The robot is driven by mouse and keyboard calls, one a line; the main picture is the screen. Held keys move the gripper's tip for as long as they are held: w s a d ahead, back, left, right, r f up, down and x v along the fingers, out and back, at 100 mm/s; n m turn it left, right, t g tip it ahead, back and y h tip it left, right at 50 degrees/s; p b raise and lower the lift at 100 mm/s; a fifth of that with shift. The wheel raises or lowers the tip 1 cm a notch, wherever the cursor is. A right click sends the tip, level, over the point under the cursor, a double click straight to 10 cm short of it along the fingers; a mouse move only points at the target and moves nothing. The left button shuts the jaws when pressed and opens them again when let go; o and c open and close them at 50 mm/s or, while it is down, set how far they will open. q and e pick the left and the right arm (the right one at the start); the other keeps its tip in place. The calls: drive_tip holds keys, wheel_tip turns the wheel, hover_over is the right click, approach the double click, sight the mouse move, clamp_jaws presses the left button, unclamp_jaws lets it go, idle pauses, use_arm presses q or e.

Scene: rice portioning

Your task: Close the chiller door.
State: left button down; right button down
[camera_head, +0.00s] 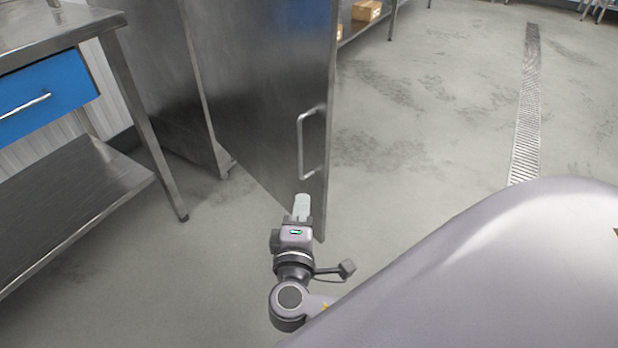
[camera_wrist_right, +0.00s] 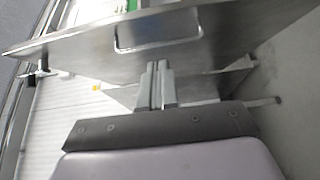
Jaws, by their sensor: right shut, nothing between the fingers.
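The chiller door (camera_head: 262,90) is a tall grey metal panel, standing partly open at an angle to the dark chiller body (camera_head: 150,75) on its left. Its bar handle (camera_head: 302,145) is on the outer face near the free edge, and the handle also shows in the right wrist view (camera_wrist_right: 158,38). My right gripper (camera_head: 301,201) is shut and empty, just below the handle and in front of the door's lower part; I cannot tell if it touches. Its closed fingers show in the wrist view (camera_wrist_right: 155,72). My left gripper is not in view.
A steel table (camera_head: 60,32) with a blue drawer (camera_head: 45,95) and a lower shelf (camera_head: 65,205) stands at the left. A shelf with small boxes (camera_head: 367,10) is behind the door. A floor drain (camera_head: 527,100) runs along the right. The floor right of the door is clear.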

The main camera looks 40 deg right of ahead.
drive_tip(key=b, duration=0.1)
approach(321, 151)
drive_tip(key=x, duration=0.5)
drive_tip(key=shift+w+a, duration=0.2)
drive_tip(key=shift+a, duration=0.1)
drive_tip(key=shift+d, duration=0.55)
